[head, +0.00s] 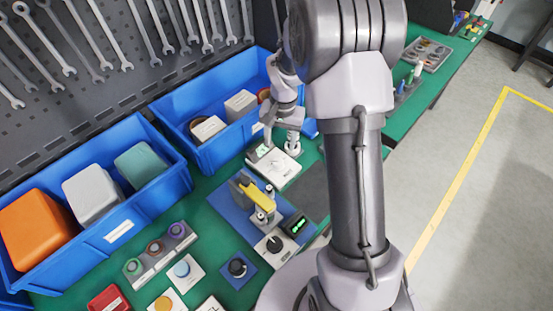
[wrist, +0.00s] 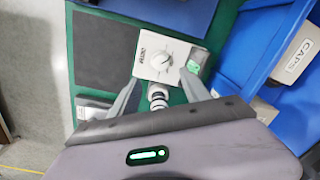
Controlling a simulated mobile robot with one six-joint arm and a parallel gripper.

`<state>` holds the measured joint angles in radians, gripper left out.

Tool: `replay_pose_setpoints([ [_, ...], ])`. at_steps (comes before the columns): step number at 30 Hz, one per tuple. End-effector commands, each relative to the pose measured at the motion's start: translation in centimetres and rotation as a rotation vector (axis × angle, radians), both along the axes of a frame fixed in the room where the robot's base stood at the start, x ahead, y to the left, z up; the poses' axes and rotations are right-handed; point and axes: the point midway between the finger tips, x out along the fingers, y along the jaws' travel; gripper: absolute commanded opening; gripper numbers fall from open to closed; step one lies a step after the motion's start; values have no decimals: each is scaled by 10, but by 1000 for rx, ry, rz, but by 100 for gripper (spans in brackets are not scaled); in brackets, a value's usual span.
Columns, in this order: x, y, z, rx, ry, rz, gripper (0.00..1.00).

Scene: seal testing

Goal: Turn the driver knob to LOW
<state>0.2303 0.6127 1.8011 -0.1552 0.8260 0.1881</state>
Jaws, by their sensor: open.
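A white box (wrist: 150,72) with a round pale knob (wrist: 165,59) on its top face lies below my gripper in the wrist view. The knob has a pointer mark; its small lettering is too blurred to read surely. The box also shows in the head view (head: 283,176), with a small lit green panel (head: 263,150) at its corner. My gripper (wrist: 160,76) is open, its two fingers apart on either side of the near part of the box. In the head view my gripper (head: 280,144) is over the box's far end and hides the knob.
A blue mat (head: 233,208) with a yellow-armed device and another knob (head: 274,245) lies nearer. A black knob (head: 237,268) sits beside it. Blue bins (head: 207,151) stand behind the box. A silver post (wrist: 157,96) shows between my fingers in the wrist view.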

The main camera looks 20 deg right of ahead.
Motion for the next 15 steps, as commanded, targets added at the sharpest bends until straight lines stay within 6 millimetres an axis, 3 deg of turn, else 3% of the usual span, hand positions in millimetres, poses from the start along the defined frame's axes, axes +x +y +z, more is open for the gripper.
replay_pose_setpoints([
  [1, 0, 1, -15, 0, 2, 0, 55],
  [9, 1, 3, -73, 1, 2, 0, 55],
  [15, 2, 4, -96, 0, 0, 0, 55],
])
